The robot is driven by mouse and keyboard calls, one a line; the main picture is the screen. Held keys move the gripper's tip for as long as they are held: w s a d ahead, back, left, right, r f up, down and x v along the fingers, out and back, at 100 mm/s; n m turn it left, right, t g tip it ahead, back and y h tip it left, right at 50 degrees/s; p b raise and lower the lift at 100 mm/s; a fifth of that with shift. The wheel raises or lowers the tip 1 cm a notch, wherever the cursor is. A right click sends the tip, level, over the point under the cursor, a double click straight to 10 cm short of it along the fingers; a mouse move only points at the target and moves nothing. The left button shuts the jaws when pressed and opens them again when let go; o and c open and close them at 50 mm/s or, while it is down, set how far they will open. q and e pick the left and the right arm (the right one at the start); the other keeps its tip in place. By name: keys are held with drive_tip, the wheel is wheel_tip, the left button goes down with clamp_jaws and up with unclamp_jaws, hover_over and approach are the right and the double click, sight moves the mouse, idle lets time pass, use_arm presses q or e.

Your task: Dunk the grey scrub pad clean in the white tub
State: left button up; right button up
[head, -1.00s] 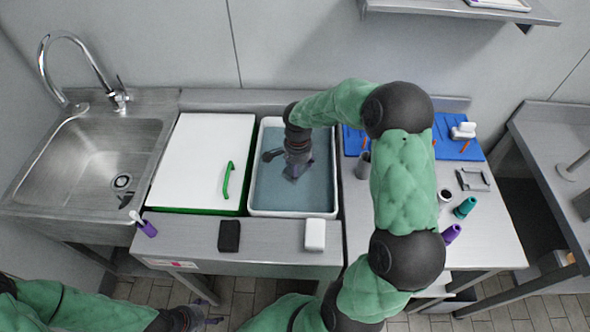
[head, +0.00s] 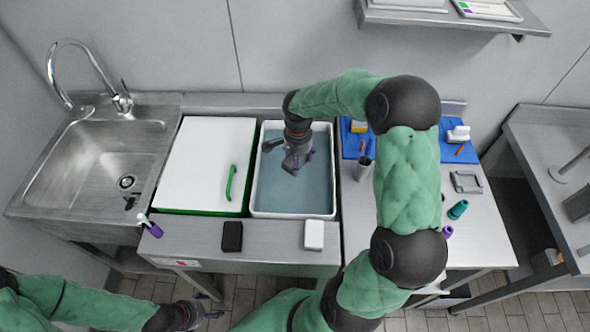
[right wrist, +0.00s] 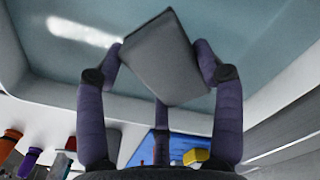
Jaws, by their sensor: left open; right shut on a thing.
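The white tub (head: 291,213) stands in the middle of the bench and holds blue-grey water (head: 300,190). My right gripper (head: 296,163) points down over the tub, inside its rim as seen from above. In the right wrist view its purple fingers are shut on the grey scrub pad (right wrist: 165,58), which is tilted, with the water behind it. I cannot tell whether the pad touches the water. In the head view the gripper mostly hides the pad. My left gripper (head: 208,313) is open and empty, low at the left, in front of the bench.
A white lid-like board with a green handle (head: 231,182) lies left of the tub, beside the sink (head: 90,165). A black block (head: 232,236) and a white block (head: 314,235) sit on the front ledge. A blue mat (head: 460,143) with small items lies right.

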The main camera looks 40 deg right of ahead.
drive_tip(key=shift+r+p, duration=1.65)
drive_tip(key=shift+r, duration=1.05)
drive_tip(key=shift+r+p, duration=1.4)
drive_tip(key=shift+r, duration=0.65)
drive_tip(key=shift+f, duration=0.1)
